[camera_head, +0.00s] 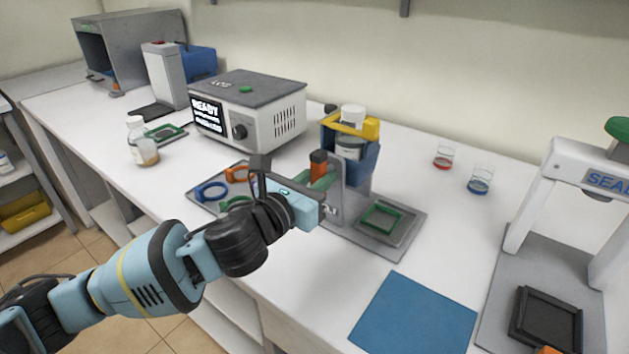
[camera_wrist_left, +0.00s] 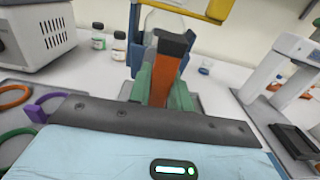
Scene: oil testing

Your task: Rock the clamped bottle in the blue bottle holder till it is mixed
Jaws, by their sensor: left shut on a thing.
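The blue bottle holder (camera_head: 364,172) hangs on a grey stand (camera_head: 337,205) at the middle of the bench. A bottle (camera_head: 349,148) with a white cap sits in it under a yellow clamp (camera_head: 370,128). The clamp also shows at the top of the left wrist view (camera_wrist_left: 217,10). My left gripper (camera_head: 318,174) is beside the holder, its green fingers shut on an orange handle with a dark end (camera_wrist_left: 166,72). I cannot tell how far the holder is tilted, nor whether the contents are mixed.
A READY-display machine (camera_head: 255,115) stands behind left. Orange and blue rings (camera_head: 210,190) lie on a tray left of the stand. Two small beakers (camera_head: 480,180) stand right. A blue mat (camera_head: 415,315) lies in front, beside a white press frame (camera_head: 530,195).

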